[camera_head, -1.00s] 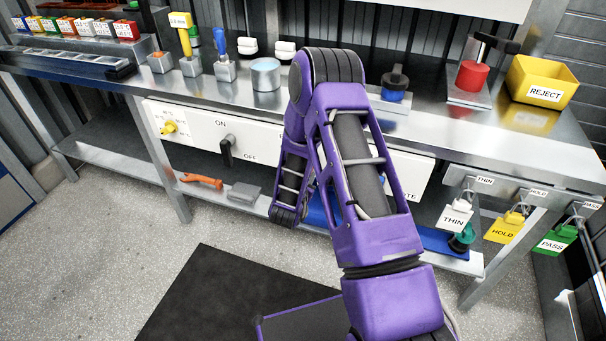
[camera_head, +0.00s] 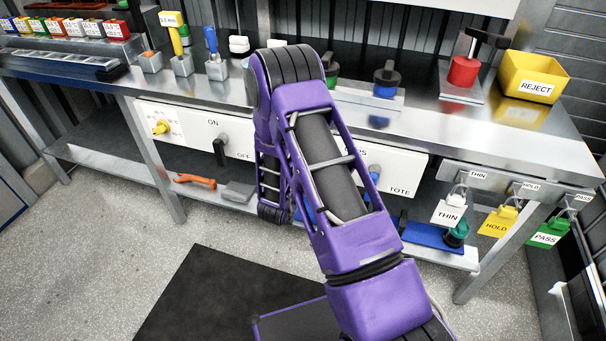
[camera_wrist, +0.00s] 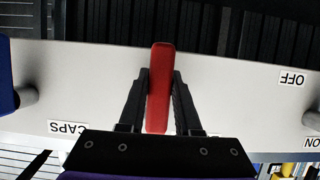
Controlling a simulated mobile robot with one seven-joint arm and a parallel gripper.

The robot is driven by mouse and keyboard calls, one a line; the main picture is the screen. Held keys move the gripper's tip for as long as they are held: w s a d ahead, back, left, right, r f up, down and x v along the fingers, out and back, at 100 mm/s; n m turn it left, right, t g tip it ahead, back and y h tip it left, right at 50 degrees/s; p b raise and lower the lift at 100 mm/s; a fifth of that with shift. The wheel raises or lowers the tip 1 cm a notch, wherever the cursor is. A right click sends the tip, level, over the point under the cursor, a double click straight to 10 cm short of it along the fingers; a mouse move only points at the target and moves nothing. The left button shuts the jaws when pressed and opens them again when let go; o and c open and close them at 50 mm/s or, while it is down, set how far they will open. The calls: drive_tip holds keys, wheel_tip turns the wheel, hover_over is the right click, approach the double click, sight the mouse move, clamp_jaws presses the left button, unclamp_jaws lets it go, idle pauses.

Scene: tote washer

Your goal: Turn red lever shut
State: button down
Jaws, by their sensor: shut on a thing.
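The red lever (camera_wrist: 158,88) shows in the wrist view, standing lengthwise in the picture against a white panel (camera_wrist: 90,85). My gripper (camera_wrist: 160,78) is shut on it, with one black finger on each side. The lever's mount is hidden behind the lever and fingers. In the head view my purple arm hides both the lever and my gripper; the white panel (camera_head: 185,125) shows on either side of the arm, under the bench top.
A black ON/OFF handle (camera_head: 220,152) lies left of my arm and a yellow knob (camera_head: 161,127) farther left. A blue handle (camera_wrist: 8,75) is at the wrist view's left edge. THIN (camera_head: 449,213), HOLD (camera_head: 495,226) and PASS (camera_head: 546,236) tags hang at the right.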

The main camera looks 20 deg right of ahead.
drive_tip(key=c, duration=0.6)
unclamp_jaws()
drive_tip(key=p+v, duration=0.1)
drive_tip(key=v, duration=1.6)
drive_tip(key=shift+r+p, duration=0.15)
drive_tip(key=shift+p, duration=0.15)
drive_tip(key=shift+s+a, duration=0.1)
drive_tip(key=shift+a, duration=0.05)
